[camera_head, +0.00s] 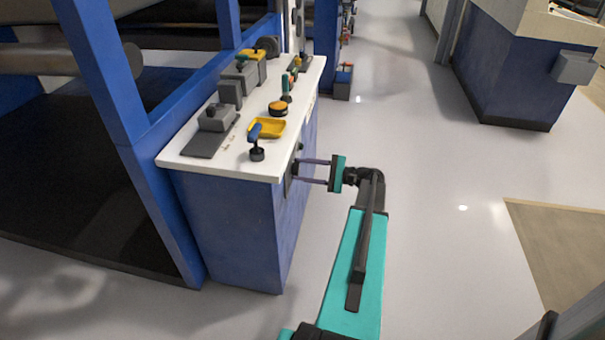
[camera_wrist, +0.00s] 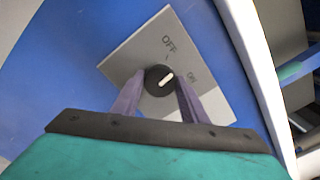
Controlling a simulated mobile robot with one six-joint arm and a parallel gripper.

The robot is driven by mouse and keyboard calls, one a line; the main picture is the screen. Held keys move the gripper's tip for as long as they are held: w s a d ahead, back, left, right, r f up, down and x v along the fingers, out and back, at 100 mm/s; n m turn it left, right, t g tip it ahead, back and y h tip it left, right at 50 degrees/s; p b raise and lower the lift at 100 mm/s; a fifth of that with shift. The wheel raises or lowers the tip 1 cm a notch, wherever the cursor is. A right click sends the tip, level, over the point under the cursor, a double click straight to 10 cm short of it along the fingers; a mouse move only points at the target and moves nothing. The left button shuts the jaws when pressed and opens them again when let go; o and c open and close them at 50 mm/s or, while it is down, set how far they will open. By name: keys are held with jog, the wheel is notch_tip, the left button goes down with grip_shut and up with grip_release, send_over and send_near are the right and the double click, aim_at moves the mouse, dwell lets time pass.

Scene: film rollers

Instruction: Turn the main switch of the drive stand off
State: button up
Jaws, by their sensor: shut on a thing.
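The main switch is a round black knob (camera_wrist: 154,74) with a white pointer mark, on a grey plate (camera_wrist: 128,67) labelled OFF and ON in the wrist view. The pointer lies toward the ON label. The plate (camera_head: 289,184) is on the right side face of the blue drive stand (camera_head: 232,225) in the head view, partly hidden by my fingers. My gripper (camera_head: 298,169) reaches that face from the right. In the wrist view, my gripper (camera_wrist: 159,82) is shut on the knob, one finger on each side.
Blue frame posts and rollers stand at left. The floor right of the stand is open up to a blue cabinet (camera_head: 505,70).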

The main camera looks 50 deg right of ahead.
jog(key=shift+f+n+b, duration=0.1)
jog(key=shift+n+b, duration=1.6)
jog(key=shift+n, duration=1.2)
jog(key=o, duration=1)
jog(key=shift+o, duration=0.2)
jog(key=shift+s, duration=0.1)
